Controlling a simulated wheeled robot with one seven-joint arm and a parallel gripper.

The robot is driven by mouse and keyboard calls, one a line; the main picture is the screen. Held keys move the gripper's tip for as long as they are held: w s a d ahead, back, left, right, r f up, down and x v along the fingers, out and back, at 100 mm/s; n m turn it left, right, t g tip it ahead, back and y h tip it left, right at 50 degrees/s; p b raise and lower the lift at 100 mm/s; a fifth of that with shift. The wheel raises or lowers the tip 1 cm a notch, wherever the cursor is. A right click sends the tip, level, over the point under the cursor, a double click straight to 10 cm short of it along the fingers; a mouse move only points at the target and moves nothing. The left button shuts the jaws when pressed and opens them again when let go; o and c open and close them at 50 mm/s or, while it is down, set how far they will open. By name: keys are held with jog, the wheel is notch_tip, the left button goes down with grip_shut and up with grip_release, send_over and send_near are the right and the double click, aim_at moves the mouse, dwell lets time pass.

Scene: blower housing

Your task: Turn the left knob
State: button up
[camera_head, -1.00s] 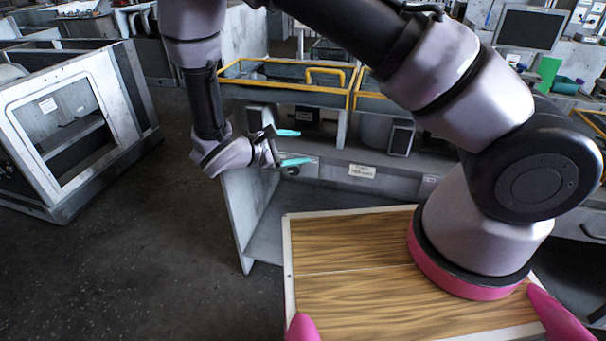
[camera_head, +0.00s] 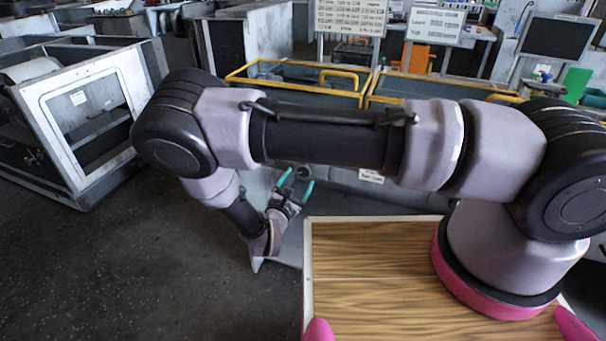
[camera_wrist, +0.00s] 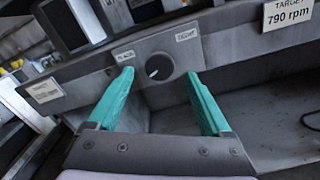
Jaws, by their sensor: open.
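A round dark knob (camera_wrist: 159,67) with a pale pointer mark at its lower left sits on a grey panel (camera_wrist: 80,75) in the wrist view, with a small label on each side. My gripper (camera_wrist: 160,73) is open, its two teal fingers left and right of the knob in the picture. The knob shows clear between the tips, and I cannot tell how far in front of it they are. In the head view my gripper (camera_head: 298,180) points at the panel, and my arm hides most of the panel.
A "TARGET 790 rpm" plate (camera_wrist: 289,12) is at upper right in the wrist view, and another label plate (camera_wrist: 45,90) is at left. Yellow rails (camera_head: 300,88) top the housing. A white-framed cabinet (camera_head: 75,115) stands at left, with open floor before it.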

jog(key=shift+x, duration=2.05)
grip_shut()
jog(key=shift+n, duration=0.3)
jog(key=n, duration=2.1)
jog(key=shift+a+f, duration=0.1)
jog(key=shift+n, duration=0.3)
